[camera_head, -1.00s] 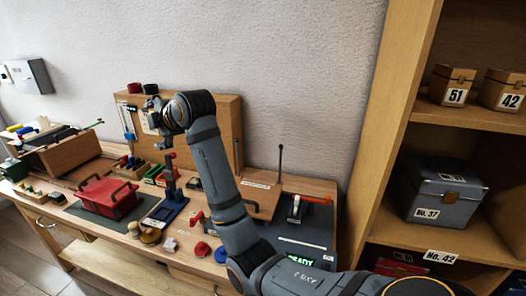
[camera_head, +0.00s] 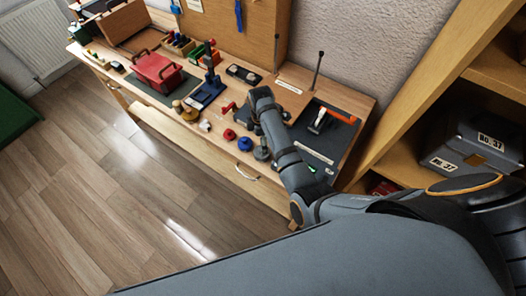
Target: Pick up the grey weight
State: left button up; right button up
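A small grey piece with a knob on top (camera_head: 262,153), which looks like the grey weight, stands near the bench's front edge. It is just left of my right forearm and right of a blue knobbed weight (camera_head: 245,144). A red knobbed weight (camera_head: 229,134) stands further left. My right arm reaches in from the lower right, and its wrist end is over the bench, behind the grey weight. The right gripper's fingers are hidden or too dark to make out. My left gripper is not in view.
The wooden bench carries a red toolbox (camera_head: 157,71), a blue-based stand (camera_head: 208,91), a grey mat (camera_head: 325,135) and an orange-handled tool (camera_head: 338,115). A thin upright rod (camera_head: 317,70) stands behind the arm. Shelves with a grey case (camera_head: 471,146) are at right.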

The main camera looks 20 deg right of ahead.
jog(key=shift+s+f, duration=0.15)
jog(key=shift+f, duration=0.1)
jog(key=f, duration=0.1)
jog(key=f+p, duration=0.1)
jog(key=f, duration=0.2)
jog(key=shift+s, duration=0.25)
jog(key=shift+f, duration=0.4)
jog(key=c, duration=1.8)
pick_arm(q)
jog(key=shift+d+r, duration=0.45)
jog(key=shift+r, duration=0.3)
pick_arm(e)
jog(key=shift+w+r, duration=0.1)
grip_shut()
